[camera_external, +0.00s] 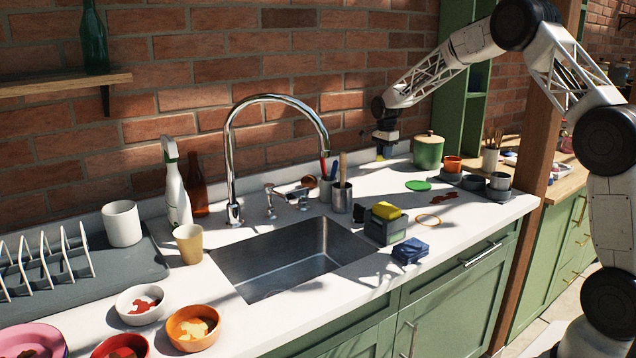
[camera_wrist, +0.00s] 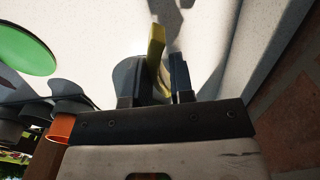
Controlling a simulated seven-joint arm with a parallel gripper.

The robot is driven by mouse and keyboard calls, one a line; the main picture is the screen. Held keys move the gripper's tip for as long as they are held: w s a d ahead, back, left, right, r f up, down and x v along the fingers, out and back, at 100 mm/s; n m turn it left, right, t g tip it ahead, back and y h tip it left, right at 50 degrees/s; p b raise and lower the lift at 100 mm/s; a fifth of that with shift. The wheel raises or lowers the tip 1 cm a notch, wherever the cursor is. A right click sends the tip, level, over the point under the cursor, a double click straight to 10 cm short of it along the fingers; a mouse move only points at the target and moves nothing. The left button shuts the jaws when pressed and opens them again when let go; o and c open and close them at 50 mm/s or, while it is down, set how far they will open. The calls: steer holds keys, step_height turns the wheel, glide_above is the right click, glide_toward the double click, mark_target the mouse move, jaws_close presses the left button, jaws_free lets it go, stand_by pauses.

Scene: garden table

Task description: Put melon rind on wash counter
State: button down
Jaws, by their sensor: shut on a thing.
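My gripper (camera_external: 380,150) points down near the brick wall, left of the green canister, over the back of the wash counter. It is shut on a thin yellow piece, which looks like the melon rind (camera_external: 380,157). In the wrist view the yellow rind (camera_wrist: 155,50) stands out beyond the jaws, beside a dark blue finger (camera_wrist: 180,75). I cannot tell whether its lower end touches the counter. The white wash counter (camera_external: 350,290) holds the sink and runs along the wall.
The steel sink (camera_external: 300,255) with its tall tap lies to the left. A green canister (camera_external: 428,152), grey cups (camera_external: 500,181), a green disc (camera_external: 418,185), a utensil cup (camera_external: 342,197) and a sponge holder (camera_external: 385,228) stand nearby. Some white counter is bare around the disc.

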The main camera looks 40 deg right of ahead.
steer(key=shift+f, duration=1.65)
steer(key=shift+f, duration=0.2)
steer(key=c, duration=1)
jaws_free()
steer(key=shift+r, duration=0.2)
step_height(320, 180, up, 12)
